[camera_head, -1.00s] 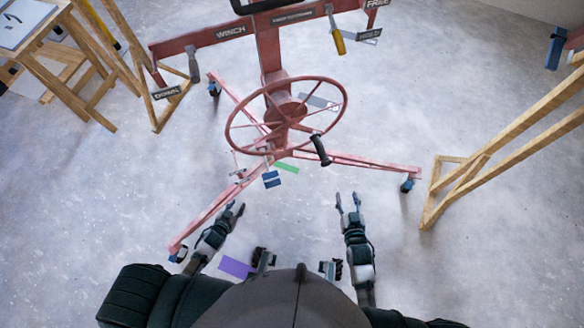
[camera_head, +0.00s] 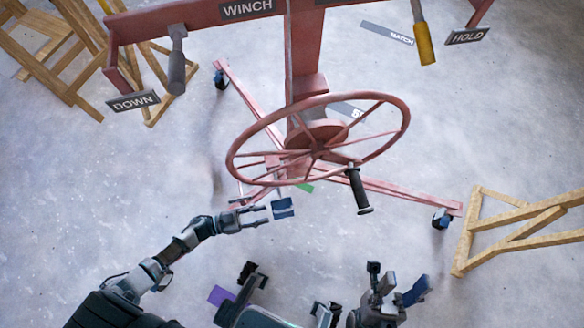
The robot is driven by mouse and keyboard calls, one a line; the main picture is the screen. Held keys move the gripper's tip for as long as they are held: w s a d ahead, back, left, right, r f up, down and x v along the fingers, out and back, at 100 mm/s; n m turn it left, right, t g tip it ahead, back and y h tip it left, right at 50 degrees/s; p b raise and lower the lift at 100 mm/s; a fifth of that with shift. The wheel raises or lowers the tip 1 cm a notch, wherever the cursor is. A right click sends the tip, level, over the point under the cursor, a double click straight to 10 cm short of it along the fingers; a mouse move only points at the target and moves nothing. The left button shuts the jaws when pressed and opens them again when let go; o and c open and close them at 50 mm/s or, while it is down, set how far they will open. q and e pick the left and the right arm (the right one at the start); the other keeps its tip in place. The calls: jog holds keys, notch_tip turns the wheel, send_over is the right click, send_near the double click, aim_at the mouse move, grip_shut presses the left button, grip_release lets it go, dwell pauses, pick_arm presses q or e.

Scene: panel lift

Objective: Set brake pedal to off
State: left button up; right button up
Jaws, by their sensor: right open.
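My right gripper (camera_head: 397,285) is open and empty at the bottom right, well away from the pedal. No on or off marking for the pedal is readable.
A large red handwheel (camera_head: 318,140) with a black crank handle (camera_head: 358,190) hangs above the pedal area. Red caster legs (camera_head: 400,195) spread over the floor. Wooden frames stand at left and at right (camera_head: 510,230). A purple patch (camera_head: 220,296) lies at the bottom.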

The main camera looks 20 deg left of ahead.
aim_at(290, 209)
pick_arm(q)
jog(key=x, duration=0.3)
jog(key=b+x, duration=0.1)
jog(key=x, duration=0.3)
jog(key=b+x, duration=0.1)
jog(key=x, duration=0.2)
jog(key=shift+s+d, duration=0.2)
jog(key=shift+d, duration=0.35)
jog(key=shift+w, duration=0.15)
jog(key=shift+w+a, duration=0.1)
jog(key=shift+a, duration=0.2)
jog(key=shift+d, duration=0.2)
jog(key=c, duration=0.6)
jog(key=shift+d, duration=0.2)
grip_shut()
